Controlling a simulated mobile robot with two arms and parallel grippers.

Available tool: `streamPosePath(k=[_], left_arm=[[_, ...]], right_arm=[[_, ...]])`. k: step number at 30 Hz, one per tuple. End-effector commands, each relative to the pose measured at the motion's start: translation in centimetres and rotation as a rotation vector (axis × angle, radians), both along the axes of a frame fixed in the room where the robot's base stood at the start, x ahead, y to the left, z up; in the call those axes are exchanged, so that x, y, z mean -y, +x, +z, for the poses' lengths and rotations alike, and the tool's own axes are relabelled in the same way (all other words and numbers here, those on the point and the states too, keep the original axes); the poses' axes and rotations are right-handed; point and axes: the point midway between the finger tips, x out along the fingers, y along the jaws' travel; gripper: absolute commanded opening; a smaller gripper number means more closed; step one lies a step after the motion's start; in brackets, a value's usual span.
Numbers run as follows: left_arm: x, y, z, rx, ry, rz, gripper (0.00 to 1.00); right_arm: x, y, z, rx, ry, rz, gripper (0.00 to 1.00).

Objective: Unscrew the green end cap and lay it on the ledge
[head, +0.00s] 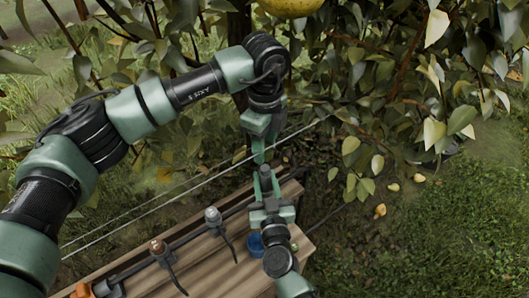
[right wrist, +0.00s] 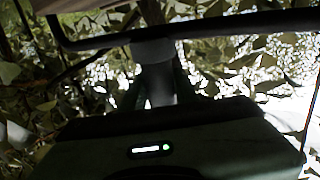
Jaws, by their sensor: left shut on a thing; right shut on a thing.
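My left gripper (head: 260,158) reaches down over the ledge, directly above my right gripper (head: 266,182), which points up toward it. In the head view their fingertips meet around a small grey part. In the right wrist view a pale grey cylindrical piece (right wrist: 155,75) stands between my right fingers, which are shut on it. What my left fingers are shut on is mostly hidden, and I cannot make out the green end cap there. The wooden ledge (head: 205,262) lies below. A small greenish round thing (head: 294,247) sits near its right end, beside my right arm.
A dark pipe (head: 190,237) runs along the ledge with a grey-topped fitting (head: 213,217) and a copper-topped fitting (head: 158,247). A blue round piece (head: 255,243) is close to my right wrist. Leafy branches crowd the right; a yellow pear (head: 292,7) hangs above.

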Motion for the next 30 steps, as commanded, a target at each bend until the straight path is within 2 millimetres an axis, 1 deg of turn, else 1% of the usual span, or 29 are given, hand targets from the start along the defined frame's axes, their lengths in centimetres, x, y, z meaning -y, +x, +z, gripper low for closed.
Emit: streamPosePath(k=[4,5,6,7,8,17,20,23,30], left_arm=[[0.0,0.0,0.0,-0.001,0.001,0.0,0.0],[0.0,0.0,0.0,0.0,0.0,0.0,0.0],[0.0,0.0,0.0,0.0,0.0,0.0,0.0],[0.0,0.0,0.0,0.0,0.0,0.0,0.0],[0.0,0.0,0.0,0.0,0.0,0.0,0.0],[0.0,0.0,0.0,0.0,0.0,0.0,0.0],[0.0,0.0,0.0,0.0,0.0,0.0,0.0],[0.0,0.0,0.0,0.0,0.0,0.0,0.0],[0.0,0.0,-0.2,0.0,0.0,0.0,0.0]], right_arm=[[0.0,0.0,-0.1,-0.002,0.0,-0.001,0.0],[0.0,0.0,-0.1,-0.002,0.0,-0.001,0.33],[0.0,0.0,-0.1,-0.002,0.0,-0.001,0.44],[0.0,0.0,-0.1,-0.002,0.0,-0.001,0.53],[0.0,0.0,-0.1,-0.002,0.0,0.0,0.56],[0.0,-0.1,0.0,-0.001,0.0,0.0,0.56],[0.1,-0.6,-0.1,-0.002,0.0,0.0,0.56],[0.3,-2.0,-0.1,-0.003,-0.001,0.0,0.56],[1.2,-7.1,-0.3,-0.005,-0.002,0.0,0.56]])
